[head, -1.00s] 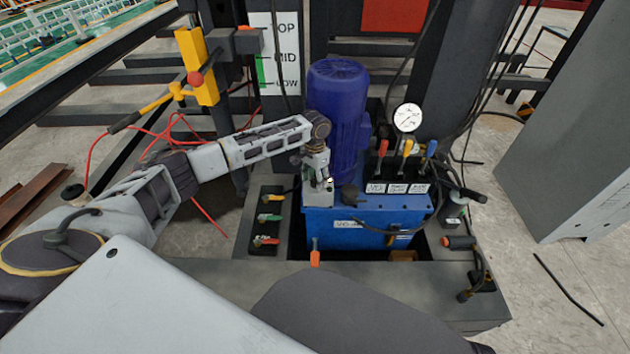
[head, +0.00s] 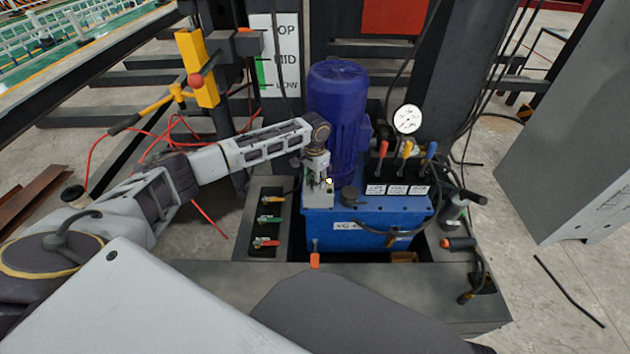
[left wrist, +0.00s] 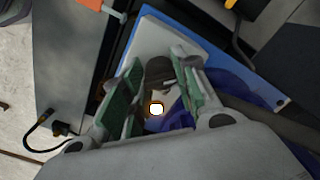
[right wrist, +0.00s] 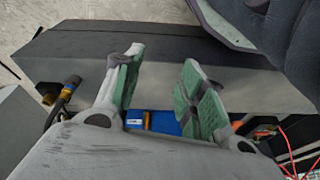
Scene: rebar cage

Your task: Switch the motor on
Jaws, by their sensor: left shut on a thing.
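The blue motor (head: 338,110) stands upright on the blue power unit tank (head: 345,232). A pale switch box (head: 318,198) sits at the motor's foot, with a small bright lamp (head: 329,181) beside my fingers. My left gripper (head: 317,184) points down at this box. In the left wrist view, its green-padded fingers (left wrist: 158,82) close around a dark knob (left wrist: 159,70) on the pale box. The lamp (left wrist: 157,109) glows close to the knob. The gripper partly hides the knob. My right gripper (right wrist: 158,85) is open and empty, away from the switch, above the dark frame.
Levers with red, yellow and blue handles (head: 405,152) and a pressure gauge (head: 407,118) stand right of the motor. Several small valves (head: 268,220) are on the left panel. An orange-handled part (head: 315,259) is in front of the tank. A grey cabinet (head: 570,130) stands at right.

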